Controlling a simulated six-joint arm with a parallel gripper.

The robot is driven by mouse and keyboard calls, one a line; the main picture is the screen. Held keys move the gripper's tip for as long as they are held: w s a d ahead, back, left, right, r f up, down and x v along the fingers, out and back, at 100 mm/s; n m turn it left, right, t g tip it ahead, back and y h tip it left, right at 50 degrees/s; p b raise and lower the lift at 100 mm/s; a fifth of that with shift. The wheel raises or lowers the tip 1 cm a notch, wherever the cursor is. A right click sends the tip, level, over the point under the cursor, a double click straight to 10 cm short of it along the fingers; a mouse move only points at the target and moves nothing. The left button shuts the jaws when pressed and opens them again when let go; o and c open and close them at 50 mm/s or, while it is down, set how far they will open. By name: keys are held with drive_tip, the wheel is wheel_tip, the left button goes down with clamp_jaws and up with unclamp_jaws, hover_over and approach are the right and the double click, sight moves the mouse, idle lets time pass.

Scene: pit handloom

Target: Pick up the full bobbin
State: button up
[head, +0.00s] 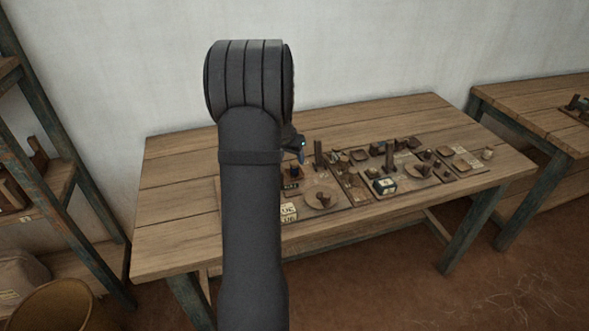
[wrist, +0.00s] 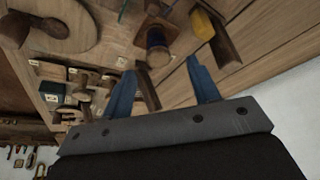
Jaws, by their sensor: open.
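My gripper (wrist: 161,66) is open, with its two blue fingers spread and nothing held between them. In the head view it (head: 301,151) shows only partly, behind my dark arm and above the table. A bobbin-like piece with dark blue winding and pale wooden ends (wrist: 157,46) stands just beyond the gap between the fingertips, apart from them. It seems to be the full bobbin; its label is not readable. In the head view a small dark upright piece (head: 294,171) near the fingers may be the same bobbin, but I cannot tell surely.
A yellow piece (wrist: 201,24) lies beside a dark wooden bar near the right finger. The table's left side is clear.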

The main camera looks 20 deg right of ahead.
sight(294, 163)
drive_tip(key=shift+x, duration=3.05)
drive_tip(key=shift+d, duration=0.15)
drive_tip(key=c, duration=1)
